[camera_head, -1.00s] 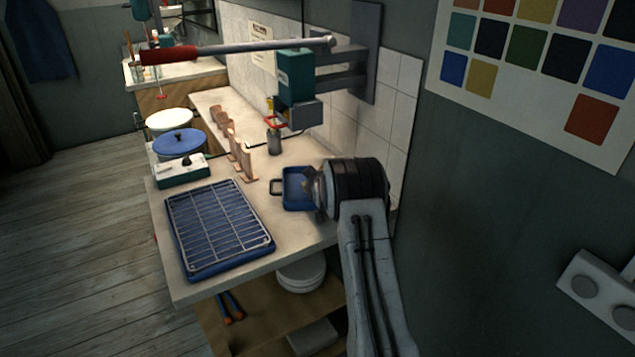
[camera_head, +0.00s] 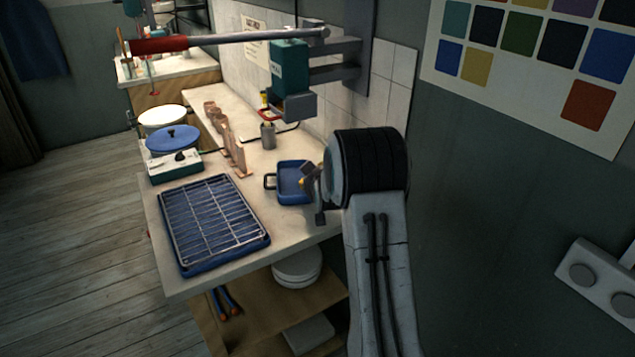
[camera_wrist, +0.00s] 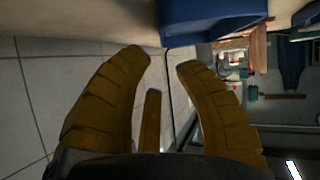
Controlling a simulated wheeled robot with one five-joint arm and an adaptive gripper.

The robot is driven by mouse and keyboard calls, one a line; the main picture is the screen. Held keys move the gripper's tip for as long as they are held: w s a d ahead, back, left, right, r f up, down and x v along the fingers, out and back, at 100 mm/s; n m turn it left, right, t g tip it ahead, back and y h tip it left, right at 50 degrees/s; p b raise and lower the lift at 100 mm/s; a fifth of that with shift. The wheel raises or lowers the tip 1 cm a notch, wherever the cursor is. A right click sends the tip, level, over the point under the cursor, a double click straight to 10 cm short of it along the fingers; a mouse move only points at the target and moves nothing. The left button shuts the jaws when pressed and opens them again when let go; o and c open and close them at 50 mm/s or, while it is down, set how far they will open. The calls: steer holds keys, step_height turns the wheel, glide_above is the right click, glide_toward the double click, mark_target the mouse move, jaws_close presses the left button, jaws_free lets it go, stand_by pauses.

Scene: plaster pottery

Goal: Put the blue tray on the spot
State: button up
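A small deep blue tray (camera_head: 290,194) with a dark handle on its left side sits on the pale counter, in front of the wall. It also shows at the top of the wrist view as a blue wall (camera_wrist: 212,22). My gripper (camera_head: 307,180) is at the tray's right side, partly covering it. In the wrist view its yellow fingers (camera_wrist: 163,62) stand apart with nothing between them, and the tray is beyond the tips. I cannot make out a marked spot.
A wire rack on a larger blue tray (camera_head: 190,268) fills the counter's front left. A teal control box (camera_head: 172,172), a blue lid (camera_head: 172,138), wooden pieces (camera_head: 226,140) and a metal cup (camera_head: 268,136) stand behind. A red-handled lever (camera_head: 165,45) hangs above.

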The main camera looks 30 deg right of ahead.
steer(key=shift+v, duration=0.95)
steer(key=s+a+r+g+y, duration=0.2)
steer(key=s+a+r, duration=0.2)
steer(key=s+a, duration=0.4)
steer(key=s+a+n+g+y, duration=0.1)
steer(key=s+a+g, duration=0.1)
steer(key=s+a, duration=0.3)
steer(key=s+a+n+g+y, duration=0.1)
steer(key=s+a, duration=0.4)
steer(key=s, duration=0.9)
steer(key=s+a+n+g, duration=0.1)
steer(key=s+a+g, duration=0.2)
steer(key=s, duration=0.7)
steer(key=shift+a+f+y, duration=0.25)
steer(key=shift+a+y, duration=0.15)
steer(key=shift+a, duration=0.55)
steer(key=shift+s+r, duration=0.1)
